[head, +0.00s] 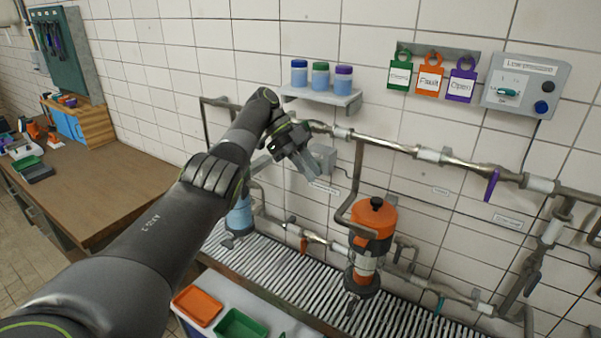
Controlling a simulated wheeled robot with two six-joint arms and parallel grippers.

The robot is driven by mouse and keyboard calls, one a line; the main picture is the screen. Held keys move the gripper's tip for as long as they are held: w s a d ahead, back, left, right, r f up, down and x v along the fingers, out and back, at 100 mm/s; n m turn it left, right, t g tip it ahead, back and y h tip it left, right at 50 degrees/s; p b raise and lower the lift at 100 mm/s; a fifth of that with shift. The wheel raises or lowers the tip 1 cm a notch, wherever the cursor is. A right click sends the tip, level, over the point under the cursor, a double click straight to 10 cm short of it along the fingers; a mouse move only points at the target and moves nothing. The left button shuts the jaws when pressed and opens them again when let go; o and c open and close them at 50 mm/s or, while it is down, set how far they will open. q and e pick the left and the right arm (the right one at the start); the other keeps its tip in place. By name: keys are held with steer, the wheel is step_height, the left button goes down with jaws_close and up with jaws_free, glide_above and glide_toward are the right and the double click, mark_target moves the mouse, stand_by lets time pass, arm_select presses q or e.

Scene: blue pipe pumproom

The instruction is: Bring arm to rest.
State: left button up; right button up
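My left arm (150,235), dark grey with a green ring at its joint, comes in from the lower left and reaches up across the middle of the head view. My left gripper (306,166) hangs from its end, pointing down and to the right, in front of the tiled wall and near the upper pipe. I see nothing held in it, but its fingers are small and overlap, so their opening is unclear. My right arm and gripper are not in view.
An upper pipe (400,147) runs along the wall. An orange-topped pump (373,222) stands over a ribbed grating (285,283). A shelf (310,96) holds three jars. Coloured tags and a control box (527,84) hang at right. A wooden bench (100,195) stands left.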

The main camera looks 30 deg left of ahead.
arm_select(q)
steer(key=s+a+f+n+y+b, duration=0.1)
steer(key=s+f+n+b, duration=0.15)
steer(key=f, duration=1.15)
steer(key=s+a+f+n+t+y+b, duration=0.1)
steer(key=s+f+n+y, duration=0.2)
steer(key=f, duration=1)
steer(key=s+a+f+n+b, duration=0.15)
steer(key=f+n, duration=0.25)
steer(key=f, duration=1)
steer(key=s+a+f+n+y+b, duration=0.1)
steer(key=s+f+n, duration=0.1)
steer(key=s+f, duration=0.45)
steer(key=s+a+f+n+y+b, duration=0.15)
steer(key=s+f, duration=0.25)
steer(key=f, duration=0.6)
steer(key=s+d+f+n+y+b, duration=0.1)
steer(key=s+f+n+y+b, duration=0.15)
steer(key=s+f, duration=1.05)
steer(key=s+d+f+n+y+b, duration=0.1)
steer(key=s+d+f+n+b, duration=0.15)
steer(key=s+f, duration=1.1)
steer(key=s+d+r+n+t+b, duration=0.1)
steer(key=s+d+r+b, duration=0.1)
steer(key=s, duration=1.3)
steer(key=shift+s+d+n, duration=0.3)
steer(key=shift+d, duration=0.15)
